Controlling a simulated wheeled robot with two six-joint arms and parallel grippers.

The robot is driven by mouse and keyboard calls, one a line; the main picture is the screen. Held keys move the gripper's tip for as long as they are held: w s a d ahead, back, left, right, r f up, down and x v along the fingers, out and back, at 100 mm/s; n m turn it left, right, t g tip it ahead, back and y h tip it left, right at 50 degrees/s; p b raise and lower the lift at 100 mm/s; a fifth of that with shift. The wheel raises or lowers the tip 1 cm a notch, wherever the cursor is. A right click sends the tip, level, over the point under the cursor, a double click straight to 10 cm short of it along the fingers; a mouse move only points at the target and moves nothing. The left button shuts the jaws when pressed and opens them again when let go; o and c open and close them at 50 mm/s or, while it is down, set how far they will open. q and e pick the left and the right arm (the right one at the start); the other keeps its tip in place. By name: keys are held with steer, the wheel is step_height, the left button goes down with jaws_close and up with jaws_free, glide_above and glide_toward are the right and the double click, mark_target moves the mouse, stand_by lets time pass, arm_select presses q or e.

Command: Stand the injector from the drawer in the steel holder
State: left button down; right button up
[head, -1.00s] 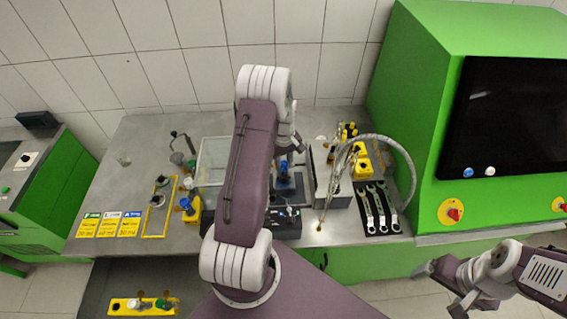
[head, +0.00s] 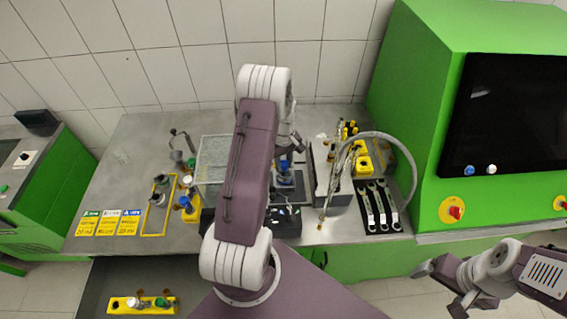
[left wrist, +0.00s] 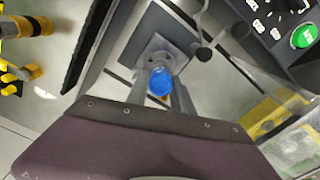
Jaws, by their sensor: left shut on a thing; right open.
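My left gripper (left wrist: 160,95) is shut on the blue-topped injector (left wrist: 160,82), seen from above between the fingers. The steel holder (left wrist: 152,52), a grey square plate, shows just behind and beneath it. I cannot tell how deep the injector sits in the holder. In the head view my left arm partly covers this spot; the injector's blue top (head: 284,164) shows beside the arm, and its lower part is not clear. The drawer's yellow rack (head: 126,306) holds white- and green-topped parts at the lower left. My right gripper (head: 443,288) is open and empty at the lower right.
A clear-walled box (head: 211,160) stands left of my left arm. A black control box (head: 287,222) is in front of the holder. A hose (head: 408,165), wrenches (head: 379,207) and a green machine (head: 425,130) stand to the right. Yellow-framed parts (head: 145,220) lie left.

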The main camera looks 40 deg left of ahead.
arm_select(q)
steer(key=shift+f, duration=0.1)
steer(key=c, duration=1)
jaws_free()
step_height(320, 180, up, 7)
steer(key=p, duration=0.5)
steer(key=shift+p, duration=0.3)
